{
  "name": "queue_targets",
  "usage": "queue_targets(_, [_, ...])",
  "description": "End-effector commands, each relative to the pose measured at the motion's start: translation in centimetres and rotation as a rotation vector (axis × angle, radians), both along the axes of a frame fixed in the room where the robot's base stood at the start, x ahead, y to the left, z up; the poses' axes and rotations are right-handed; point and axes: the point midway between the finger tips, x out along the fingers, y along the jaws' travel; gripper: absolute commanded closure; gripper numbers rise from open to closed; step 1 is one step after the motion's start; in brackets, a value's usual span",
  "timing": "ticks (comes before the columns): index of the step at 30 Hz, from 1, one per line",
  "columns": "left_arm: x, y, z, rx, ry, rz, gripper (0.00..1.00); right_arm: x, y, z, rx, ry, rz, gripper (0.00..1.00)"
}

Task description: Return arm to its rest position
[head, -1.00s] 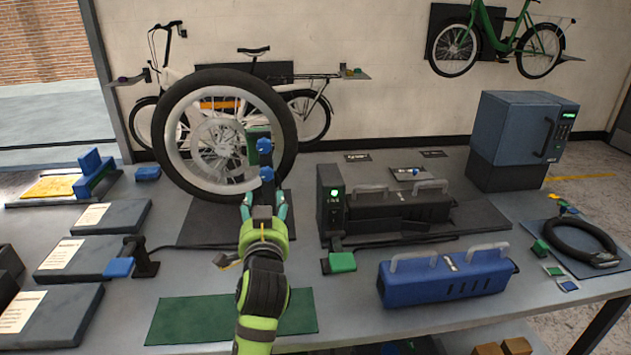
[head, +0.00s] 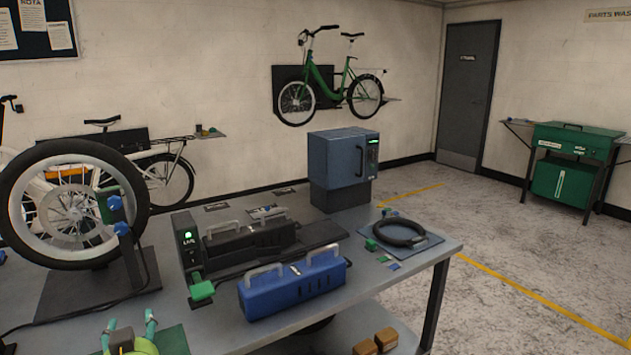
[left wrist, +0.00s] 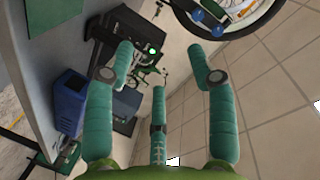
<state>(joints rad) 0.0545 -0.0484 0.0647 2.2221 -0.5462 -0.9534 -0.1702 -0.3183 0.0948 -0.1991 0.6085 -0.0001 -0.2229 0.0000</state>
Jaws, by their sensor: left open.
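My left gripper (head: 131,333) shows at the lower left edge of the head view, above the front part of the workbench. Its teal fingers point up and stand apart, with nothing between them. The left wrist view shows the same open fingers (left wrist: 165,85) with empty space between them. The wheel on its stand (head: 72,205) is beyond the gripper, and they are apart. My right gripper is in neither view.
The workbench (head: 400,280) bears a blue battery case (head: 293,286), a dark docked battery (head: 250,240), a blue-grey cabinet (head: 343,165) and a black ring lock (head: 400,233). Open floor (head: 520,260) lies to the right. A green parts washer (head: 570,165) stands by the far wall.

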Motion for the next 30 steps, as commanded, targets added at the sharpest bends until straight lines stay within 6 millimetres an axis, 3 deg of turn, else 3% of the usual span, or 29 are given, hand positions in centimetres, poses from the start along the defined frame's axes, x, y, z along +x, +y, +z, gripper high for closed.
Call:
queue_targets(1, [-0.9,-0.5,-2.0,-0.03,0.05,-0.014,0.44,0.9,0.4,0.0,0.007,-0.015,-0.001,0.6])
queue_targets(5, [-3.5,-2.2,-6.8,-0.125,0.181,-0.053,0.44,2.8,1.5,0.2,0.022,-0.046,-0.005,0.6])
queue_targets(9, [-8.1,-4.7,-12.7,-0.246,0.369,-0.101,0.44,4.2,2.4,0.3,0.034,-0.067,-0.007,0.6])
queue_targets(12, [-12.1,-6.7,-16.3,-0.33,0.513,-0.13,0.44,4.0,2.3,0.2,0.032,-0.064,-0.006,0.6])
queue_targets(19, [-19.9,-10.3,-21.1,-0.465,0.769,-0.177,0.44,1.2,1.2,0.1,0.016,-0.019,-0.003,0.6])
queue_targets(26, [-27.0,-12.9,-23.4,-0.559,0.981,-0.207,0.44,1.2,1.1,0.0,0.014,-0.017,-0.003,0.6])
queue_targets(30, [-25.8,-12.9,-27.1,-0.557,0.989,-0.2,0.44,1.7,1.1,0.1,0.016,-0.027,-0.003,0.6])
